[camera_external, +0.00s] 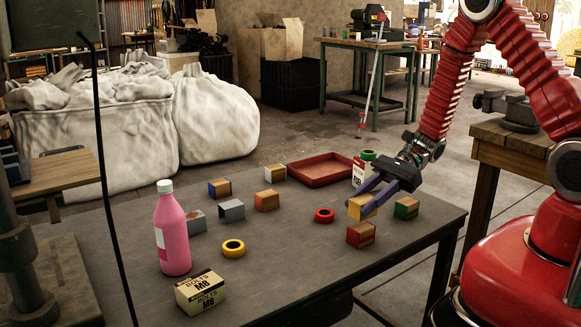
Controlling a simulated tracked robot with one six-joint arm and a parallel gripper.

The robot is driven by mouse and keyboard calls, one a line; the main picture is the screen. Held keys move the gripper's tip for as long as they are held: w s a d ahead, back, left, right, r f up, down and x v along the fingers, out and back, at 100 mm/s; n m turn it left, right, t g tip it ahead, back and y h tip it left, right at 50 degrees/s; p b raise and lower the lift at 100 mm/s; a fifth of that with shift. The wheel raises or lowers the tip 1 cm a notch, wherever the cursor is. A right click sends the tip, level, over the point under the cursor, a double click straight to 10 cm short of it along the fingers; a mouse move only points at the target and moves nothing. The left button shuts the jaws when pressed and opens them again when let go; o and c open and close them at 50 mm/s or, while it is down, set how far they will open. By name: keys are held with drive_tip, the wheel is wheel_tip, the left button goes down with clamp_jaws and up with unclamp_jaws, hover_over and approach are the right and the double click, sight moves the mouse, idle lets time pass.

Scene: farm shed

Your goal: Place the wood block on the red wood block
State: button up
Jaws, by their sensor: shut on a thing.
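My gripper (364,203) reaches down from the right and is shut on a wood block (360,210) with a yellowish face, one purple finger on each side. Whether the held block touches the red block or the table is hard to tell from this angle.
A green-sided block (406,208) stands close right of my gripper. Several other blocks, a yellow roll (233,248), pink bottle (172,235) and bolts box (200,292) are further left.

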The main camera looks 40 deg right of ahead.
drive_tip(key=shift+f, duration=1.4)
drive_tip(key=shift+f, duration=0.1)
drive_tip(key=o, duration=1)
drive_tip(key=shift+o, duration=0.2)
drive_tip(key=shift+d, duration=0.1)
drive_tip(key=v, duration=1.2)
